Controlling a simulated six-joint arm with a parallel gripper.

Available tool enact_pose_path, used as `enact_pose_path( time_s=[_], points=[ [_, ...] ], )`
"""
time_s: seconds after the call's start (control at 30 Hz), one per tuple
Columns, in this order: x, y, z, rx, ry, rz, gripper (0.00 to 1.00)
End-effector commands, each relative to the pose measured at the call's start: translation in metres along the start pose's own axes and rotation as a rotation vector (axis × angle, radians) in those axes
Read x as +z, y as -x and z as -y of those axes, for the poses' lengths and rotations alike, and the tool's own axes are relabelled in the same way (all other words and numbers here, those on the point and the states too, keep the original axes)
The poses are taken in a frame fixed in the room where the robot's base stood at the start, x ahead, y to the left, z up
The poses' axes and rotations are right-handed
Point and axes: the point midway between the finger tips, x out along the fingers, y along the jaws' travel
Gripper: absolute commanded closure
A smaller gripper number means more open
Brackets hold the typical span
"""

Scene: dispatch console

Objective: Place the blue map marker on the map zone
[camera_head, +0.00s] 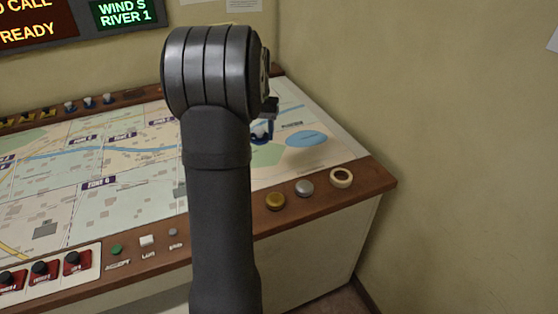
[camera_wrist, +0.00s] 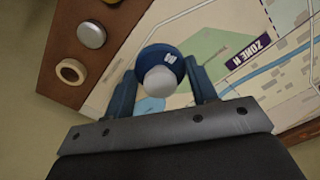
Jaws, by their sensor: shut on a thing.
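The blue map marker (camera_wrist: 160,64) has a round blue base with white lettering and a pale rounded knob. In the wrist view it sits between the two fingers of my gripper (camera_wrist: 163,92), which is shut on it. In the head view the marker (camera_head: 262,130) shows partly beside my arm, over the right part of the map; my arm hides most of the gripper. The map (camera_head: 110,190) covers the console top. In the wrist view a label reading ZONE N (camera_wrist: 247,56) lies right of the marker. I cannot tell whether the marker touches the map.
A brass button (camera_head: 275,201), a silver button (camera_head: 304,188) and a cream ring (camera_head: 341,178) are on the wooden front edge. Red switches (camera_head: 42,270) stand at the front left. Several blue-and-white markers (camera_head: 88,102) stand along the back rail. A wall rises at the right.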

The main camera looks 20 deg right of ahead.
Motion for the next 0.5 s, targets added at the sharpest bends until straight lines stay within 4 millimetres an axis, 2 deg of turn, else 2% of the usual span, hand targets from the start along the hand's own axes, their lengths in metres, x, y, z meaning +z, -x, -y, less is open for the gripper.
enact_pose_path(
  time_s=[0.03,0.1,0.2,0.3,0.47,0.5],
  points=[
    [-0.005,0.000,-0.026,0.000,-0.039,0.000,0.71],
    [-0.009,0.000,-0.053,0.000,-0.078,0.000,0.71],
    [-0.012,0.000,-0.084,0.000,-0.122,0.000,0.71],
    [-0.013,0.000,-0.108,0.000,-0.155,0.000,0.71],
    [-0.013,-0.001,-0.135,0.001,-0.193,0.001,0.71],
    [-0.013,-0.013,-0.131,0.001,-0.187,0.004,0.71]
  ],
)
